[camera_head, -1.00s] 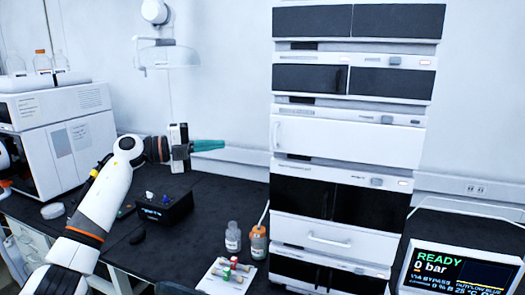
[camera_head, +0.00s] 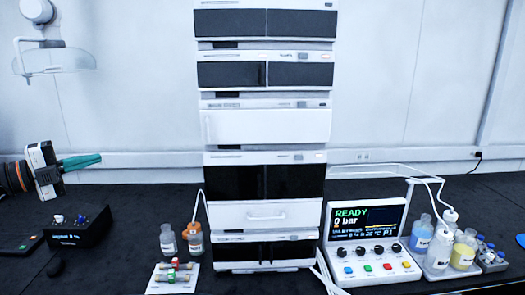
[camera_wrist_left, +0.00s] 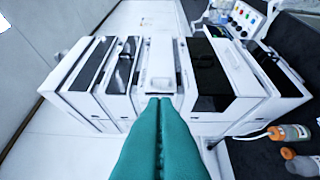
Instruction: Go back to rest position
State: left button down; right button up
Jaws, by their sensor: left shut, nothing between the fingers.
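My left gripper (camera_head: 82,163) comes in from the left edge of the head view. Its teal fingers are shut with nothing between them and point right, above the dark bench. In the left wrist view the two teal fingers (camera_wrist_left: 160,135) lie together and point toward the white and black chromatography stack (camera_head: 265,125), which also shows in the wrist view (camera_wrist_left: 165,70). A clear gap shows between the fingers and the stack in the head view. My right gripper is not in view.
A black box with knobs (camera_head: 80,230) sits below the left gripper. Two bottles (camera_head: 168,242) and a white card with small vials (camera_head: 172,279) stand left of the stack. A control panel (camera_head: 370,240) reading READY and several bottles (camera_head: 465,250) stand on the right.

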pick_arm(q)
jog(key=d+f+n+t+y, duration=0.2)
jog(key=d+f+n+t, duration=0.5)
jog(key=d+f, duration=0.1)
jog(key=s+d+f+n+g+y, duration=0.1)
jog(key=s+f+n+y, duration=0.3)
jog(key=f+n+y, duration=0.4)
jog(key=s+d+f+n+y, duration=0.1)
jog(key=s+f+n+y, duration=0.3)
jog(key=f+n, duration=0.5)
jog(key=s+d+f+n+g+y, duration=0.25)
jog(key=s+f+g, duration=0.45)
jog(key=s+f, duration=0.55)
jog(key=s+d+f+g+h, duration=0.1)
jog(key=s+d+f+g, duration=0.25)
jog(key=s, duration=0.45)
jog(key=s+d+f+g+h, duration=0.2)
jog(key=s+g, duration=0.2)
jog(key=s, duration=0.5)
notch_tip(320, 180, down, 27)
jog(key=m+g, duration=0.1)
jog(key=s+a+f+g+b, duration=0.1)
jog(key=s+a+f, duration=0.1)
jog(key=s+f, duration=1.4)
jog(key=shift+s+a+f, duration=0.2)
jog(key=shift+s+a, duration=0.15)
jog(key=shift+s, duration=0.3)
